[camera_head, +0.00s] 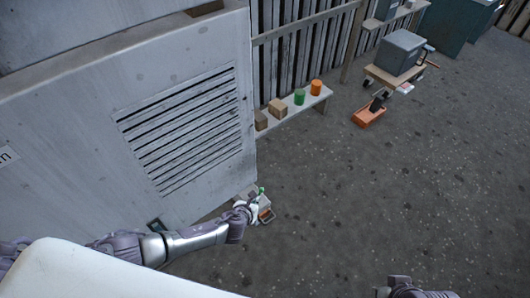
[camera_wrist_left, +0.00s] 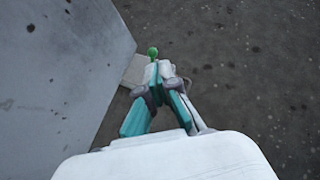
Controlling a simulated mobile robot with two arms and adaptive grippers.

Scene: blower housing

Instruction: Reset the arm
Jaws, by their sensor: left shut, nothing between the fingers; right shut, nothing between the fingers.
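My left arm reaches in from the left in the head view, past the grey louvred housing panel (camera_head: 190,130). My left gripper (camera_head: 257,203) is at its end, low near the panel's lower right corner. In the left wrist view the fingers of my left gripper (camera_wrist_left: 160,70) are shut, with nothing held between them. A small green knob-like thing (camera_wrist_left: 153,50) shows just beyond the fingertips, beside a pale flat block (camera_wrist_left: 136,70); I cannot tell whether they touch. Part of my right arm shows at the bottom right edge of the head view; its fingers are out of frame.
A low bench (camera_head: 297,108) by the slatted fence holds brown blocks (camera_head: 278,108), a green cylinder (camera_head: 299,97) and an orange cylinder (camera_head: 316,87). An orange tray (camera_head: 369,116) and a cart with a grey box (camera_head: 400,52) stand at the upper right. The middle floor is clear.

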